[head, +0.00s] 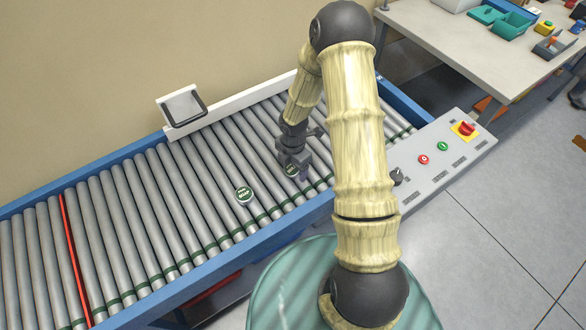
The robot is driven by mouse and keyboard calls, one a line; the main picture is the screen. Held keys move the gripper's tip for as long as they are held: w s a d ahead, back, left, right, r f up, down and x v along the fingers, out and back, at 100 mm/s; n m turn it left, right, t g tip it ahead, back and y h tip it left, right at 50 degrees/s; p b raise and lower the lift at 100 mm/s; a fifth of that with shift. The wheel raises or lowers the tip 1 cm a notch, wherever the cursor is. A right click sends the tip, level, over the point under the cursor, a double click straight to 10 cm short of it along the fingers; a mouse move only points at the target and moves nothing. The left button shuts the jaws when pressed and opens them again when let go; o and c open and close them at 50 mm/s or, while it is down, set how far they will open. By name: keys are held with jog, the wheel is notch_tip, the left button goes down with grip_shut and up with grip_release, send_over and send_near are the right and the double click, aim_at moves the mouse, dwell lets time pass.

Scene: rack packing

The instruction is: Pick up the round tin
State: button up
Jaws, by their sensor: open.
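A small round tin (244,195) with a green and white lid lies on the roller conveyor (180,200), to the left of my gripper. A second round tin (291,170) with a similar dark green lid sits right at my gripper (294,170), partly hidden by it. My gripper is open and points down at the rollers, with its fingers beside this second tin. I cannot tell from this view whether the fingers touch it.
A grey control panel (440,160) with red and green buttons stands to the right. A scanner-like frame (182,107) is on the conveyor's far rail. A red line crosses the rollers at left. A table (450,45) with teal bins is at upper right.

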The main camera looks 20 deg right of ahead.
aim_at(293, 167)
jog(key=shift+c, duration=0.2)
jog(key=c, duration=1.1)
notch_tip(293, 167, up, 10)
jog(key=shift+p, duration=0.6)
jog(key=shift+p, duration=0.3)
